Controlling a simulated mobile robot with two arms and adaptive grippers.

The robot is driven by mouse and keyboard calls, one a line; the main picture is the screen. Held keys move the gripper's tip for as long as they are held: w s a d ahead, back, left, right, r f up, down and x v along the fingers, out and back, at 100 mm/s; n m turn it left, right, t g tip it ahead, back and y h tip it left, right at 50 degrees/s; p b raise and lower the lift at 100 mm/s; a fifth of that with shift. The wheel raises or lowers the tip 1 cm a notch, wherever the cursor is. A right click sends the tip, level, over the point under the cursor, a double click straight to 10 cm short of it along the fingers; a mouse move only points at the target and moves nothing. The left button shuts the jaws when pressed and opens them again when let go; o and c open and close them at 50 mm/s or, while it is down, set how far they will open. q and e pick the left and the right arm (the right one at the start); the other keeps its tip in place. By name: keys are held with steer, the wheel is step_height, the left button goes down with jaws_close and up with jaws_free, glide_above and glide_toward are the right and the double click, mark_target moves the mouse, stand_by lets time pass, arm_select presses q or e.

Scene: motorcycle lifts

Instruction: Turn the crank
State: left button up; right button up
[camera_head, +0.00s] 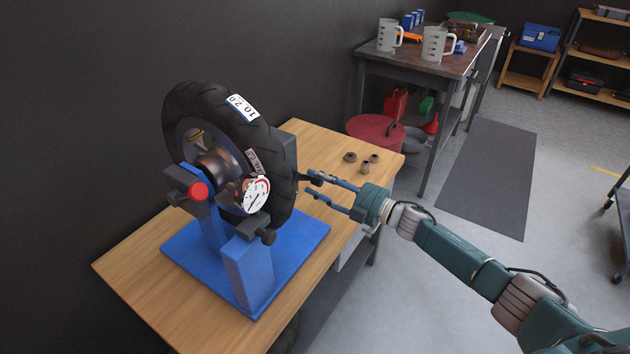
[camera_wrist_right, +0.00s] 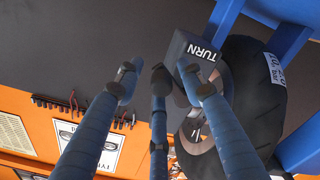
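A black tire (camera_head: 240,120) is mounted on a blue stand (camera_head: 250,275) with a white dial gauge (camera_head: 256,195) and a red knob (camera_head: 198,192). I cannot make out the crank's arm clearly. A dark block marked "TURN" (camera_wrist_right: 195,55) is beside the tire (camera_wrist_right: 258,95) in the right wrist view. My right gripper (camera_head: 314,186) is just right of the tire in the head view. Its three fingers (camera_wrist_right: 157,80) are spread and nothing shows held between them. The right finger overlaps the block's edge; contact is unclear. My left gripper is not in view.
The stand is on a wooden table (camera_head: 140,270), with several small metal parts (camera_head: 365,166) at its right back. A dark bench (camera_head: 430,62) with measuring jugs (camera_head: 389,35) and a red basin (camera_head: 375,128) are behind.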

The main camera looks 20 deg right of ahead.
steer(key=v, duration=1)
steer(key=shift+s, duration=0.25)
steer(key=shift+f, duration=0.1)
